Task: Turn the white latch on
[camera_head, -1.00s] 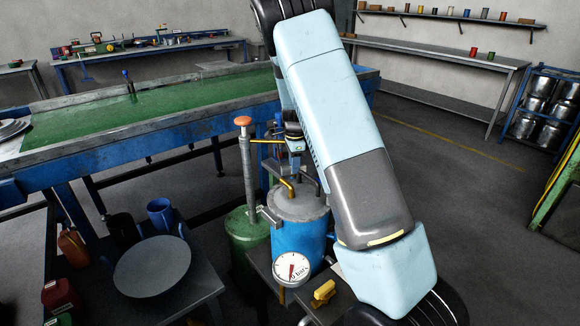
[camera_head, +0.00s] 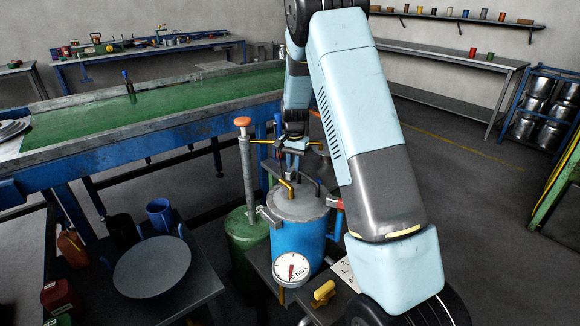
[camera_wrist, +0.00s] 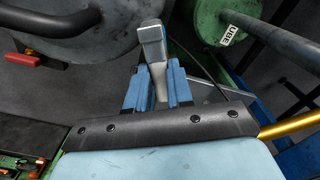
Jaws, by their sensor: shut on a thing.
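The white latch (camera_wrist: 152,45) stands at the rim of the grey pot lid (camera_wrist: 95,40) in the wrist view. My gripper (camera_wrist: 152,88) has its two blue fingers shut on the latch's narrow pale shank, with its wider head showing beyond the fingertips. In the head view, my gripper (camera_head: 292,145) is behind the blue pot (camera_head: 297,240), and I cannot make out the white latch there. A red-handled latch (camera_head: 336,204) is at the pot's right side. A grey latch (camera_head: 270,216) is at its left front.
A green pot (camera_head: 247,238) with an orange-topped post (camera_head: 242,122) stands left of the blue pot. A gauge (camera_head: 291,269) and a yellow handle (camera_head: 323,292) are in front. The green-topped table (camera_head: 150,110) is behind. A round plate (camera_head: 152,267) is at the left.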

